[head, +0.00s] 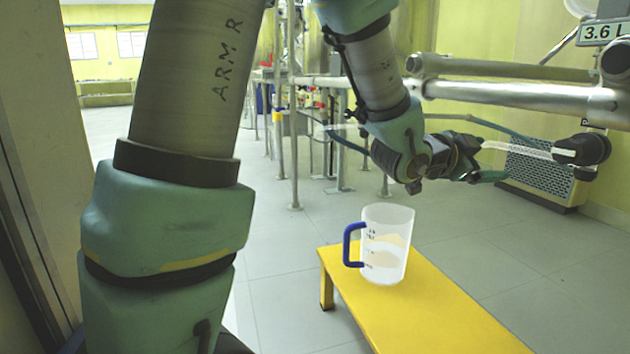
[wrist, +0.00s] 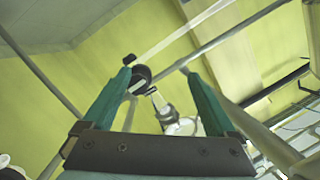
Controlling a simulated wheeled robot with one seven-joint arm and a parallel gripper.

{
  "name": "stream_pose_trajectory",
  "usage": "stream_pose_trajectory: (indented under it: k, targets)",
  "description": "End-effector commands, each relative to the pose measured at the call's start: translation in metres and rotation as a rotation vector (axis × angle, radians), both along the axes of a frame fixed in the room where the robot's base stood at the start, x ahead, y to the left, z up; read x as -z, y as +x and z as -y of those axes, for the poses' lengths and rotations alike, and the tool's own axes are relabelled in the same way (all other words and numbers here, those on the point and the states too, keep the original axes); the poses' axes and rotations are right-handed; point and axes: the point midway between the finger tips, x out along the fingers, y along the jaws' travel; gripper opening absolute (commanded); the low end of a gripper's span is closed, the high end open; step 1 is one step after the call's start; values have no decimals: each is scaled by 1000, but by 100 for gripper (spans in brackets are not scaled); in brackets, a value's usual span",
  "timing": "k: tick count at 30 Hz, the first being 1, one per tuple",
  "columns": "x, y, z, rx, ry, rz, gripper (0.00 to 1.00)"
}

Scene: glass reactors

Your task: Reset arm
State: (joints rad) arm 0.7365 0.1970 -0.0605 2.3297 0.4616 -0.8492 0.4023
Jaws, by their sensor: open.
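My gripper (wrist: 156,70) shows in the wrist view with its two green fingers spread wide apart and nothing between them. In the head view my gripper (head: 503,161) is at the end of my bent arm, up and to the right of the yellow bench, pointing right. A clear jug (head: 387,243) with a blue handle stands upright on the bench, below my wrist and apart from it. Behind the fingers in the wrist view are a dark round fitting (wrist: 140,76) and a pale fitting (wrist: 175,122); I cannot tell how far off they are.
The yellow bench (head: 425,315) stands low at the front right. Metal pipes (head: 530,95) run across the upper right, close to my forearm. A black fitting (head: 582,150) with a clear tube is at the right. Open tiled floor (head: 270,260) lies left of the bench.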

Motion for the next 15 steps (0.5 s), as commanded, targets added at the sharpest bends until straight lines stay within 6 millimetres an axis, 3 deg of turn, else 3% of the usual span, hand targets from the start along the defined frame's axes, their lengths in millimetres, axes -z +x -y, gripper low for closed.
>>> stream_pose_trajectory:
  k: [1,3,7,11,15]
  targets:
    - [-4,23,-27,-92,46,-60,92]
    - [5,50,-69,-228,113,-165,92]
    - [25,80,-158,-491,218,-391,92]
    - [41,80,-251,-756,291,-644,92]
    - [50,51,-331,-1003,333,-914,92]
